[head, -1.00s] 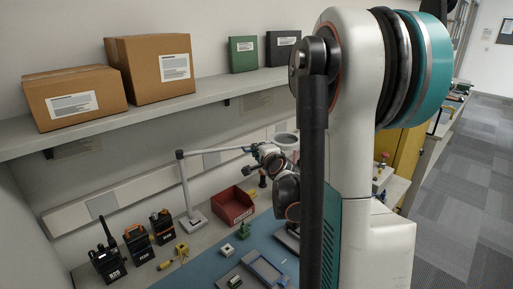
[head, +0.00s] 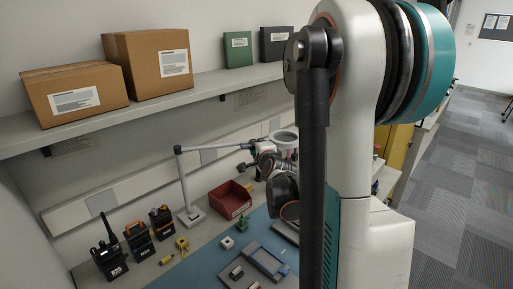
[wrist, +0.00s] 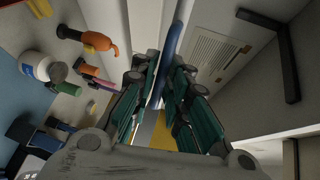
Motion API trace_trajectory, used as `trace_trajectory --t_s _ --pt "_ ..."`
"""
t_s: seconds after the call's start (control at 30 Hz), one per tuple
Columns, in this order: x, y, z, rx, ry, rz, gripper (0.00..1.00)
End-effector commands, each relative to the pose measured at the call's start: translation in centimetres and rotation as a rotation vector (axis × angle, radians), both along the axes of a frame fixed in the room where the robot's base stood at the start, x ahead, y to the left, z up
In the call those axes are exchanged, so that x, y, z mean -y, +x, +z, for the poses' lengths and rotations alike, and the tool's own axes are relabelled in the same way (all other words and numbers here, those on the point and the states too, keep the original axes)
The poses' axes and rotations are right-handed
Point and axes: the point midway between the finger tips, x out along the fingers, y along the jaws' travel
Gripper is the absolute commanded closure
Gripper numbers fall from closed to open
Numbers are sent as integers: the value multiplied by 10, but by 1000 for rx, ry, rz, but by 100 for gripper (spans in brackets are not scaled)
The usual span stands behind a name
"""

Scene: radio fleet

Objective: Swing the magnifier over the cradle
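The magnifier's lens ring (head: 284,137) hangs at the end of its jointed arm (head: 210,149), right of its upright post (head: 185,182) and base at the back of the bench. My gripper (head: 249,158) is beside that arm, close to the lens; my own wrist hides part of it. In the wrist view my gripper's two green fingers (wrist: 163,75) stand on either side of a blue bar (wrist: 172,45), probably part of the magnifier. Whether they press on it is unclear. A grey frame-shaped tray (head: 249,252), perhaps the cradle, lies on the blue mat, in front of the lens.
Several dark handheld radios (head: 108,262) stand at the left. A red bin (head: 230,198) sits between the magnifier base and my arm. Small yellow and green blocks lie nearby. A shelf (head: 180,98) with cardboard boxes overhangs the back. My arm hides the bench's right part.

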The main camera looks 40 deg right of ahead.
Motion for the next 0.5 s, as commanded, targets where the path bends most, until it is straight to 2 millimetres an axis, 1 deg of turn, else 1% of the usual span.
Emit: trace_trajectory --t_s 0.37,0.5 --pt "-1 -1 0 -1 1 1 72" --pt "-5 -8 2 0 2 1 72"
